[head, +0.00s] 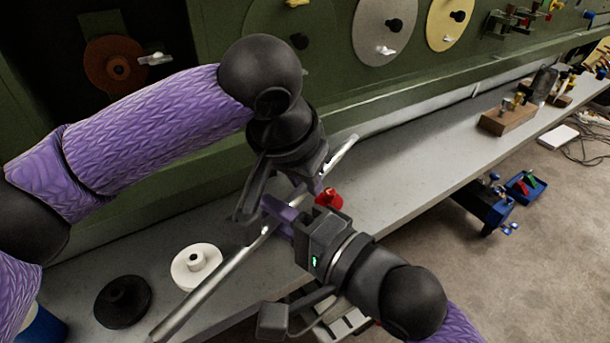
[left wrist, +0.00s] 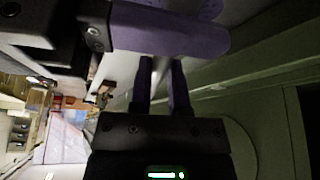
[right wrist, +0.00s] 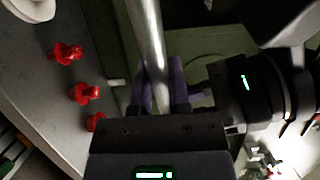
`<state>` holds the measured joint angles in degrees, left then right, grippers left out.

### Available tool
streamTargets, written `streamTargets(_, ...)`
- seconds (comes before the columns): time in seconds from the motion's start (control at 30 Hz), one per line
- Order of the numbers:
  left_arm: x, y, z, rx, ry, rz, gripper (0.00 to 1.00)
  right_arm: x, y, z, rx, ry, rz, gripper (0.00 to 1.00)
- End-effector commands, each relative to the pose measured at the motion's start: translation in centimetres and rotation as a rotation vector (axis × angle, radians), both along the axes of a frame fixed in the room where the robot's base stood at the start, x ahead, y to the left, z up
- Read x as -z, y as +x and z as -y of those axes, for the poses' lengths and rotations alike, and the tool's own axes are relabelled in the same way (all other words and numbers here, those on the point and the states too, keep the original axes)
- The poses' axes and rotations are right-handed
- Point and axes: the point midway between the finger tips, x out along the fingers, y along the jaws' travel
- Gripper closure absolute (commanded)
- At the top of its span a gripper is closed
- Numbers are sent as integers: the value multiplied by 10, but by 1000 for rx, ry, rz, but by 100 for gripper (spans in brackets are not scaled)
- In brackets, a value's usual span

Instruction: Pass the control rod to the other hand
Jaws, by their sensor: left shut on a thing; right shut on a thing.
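The control rod (head: 205,288) is a long silver tube slanting across the head view, held above the bench. It also shows in the right wrist view (right wrist: 148,40), running up from between the fingers. My left gripper (head: 298,192), reaching down from the upper arm, is shut on the rod toward its far end. My right gripper (head: 273,212), coming from the lower right, is shut on the rod close beside it. In the left wrist view, a large purple finger (left wrist: 170,28) of the other gripper crosses close in front. The grippers partly hide the rod's middle.
On the grey bench (head: 395,190) are a white flanged disc (head: 197,266), a black one (head: 122,302) and red knobs (right wrist: 66,52). The green fuselage panel (head: 330,90) rises behind. A wooden block with fittings (head: 508,118) stands farther right. The bench between is clear.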

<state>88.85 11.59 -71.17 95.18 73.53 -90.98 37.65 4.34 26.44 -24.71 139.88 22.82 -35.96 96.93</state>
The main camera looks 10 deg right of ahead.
Motion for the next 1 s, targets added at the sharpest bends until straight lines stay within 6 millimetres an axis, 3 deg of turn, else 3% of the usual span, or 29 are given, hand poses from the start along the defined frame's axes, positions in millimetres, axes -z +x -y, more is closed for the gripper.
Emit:
streamTargets(0.03, 0, -2, 2, 6, -4, -3, 100, 0, 0, 0, 0, 0, -1, 100)
streamTargets(0.07, 0, -2, 2, 6, -4, -3, 100, 0, 0, 0, 0, 0, -1, 75)
streamTargets(0.23, 0, -1, 1, 5, -3, -2, 100, 0, 0, 0, 0, 0, -1, 39)
streamTargets(0.53, 0, -1, 1, 3, -2, -2, 100, 1, -1, 3, 33, 23, 13, 38)
streamTargets(0.7, 0, -1, 1, 3, -2, -2, 100, 8, -11, 32, 267, 106, 128, 38)
streamTargets(0.8, 0, -1, 1, 2, -2, -2, 100, 34, -5, 68, 400, 87, 99, 38)
streamTargets(0.87, 0, -1, 1, 2, -2, -2, 100, 60, 2, 74, 425, 9, 68, 38)
streamTargets(1.0, 0, -1, 1, 2, -2, -2, 100, 130, 11, 80, 440, -236, -4, 38)
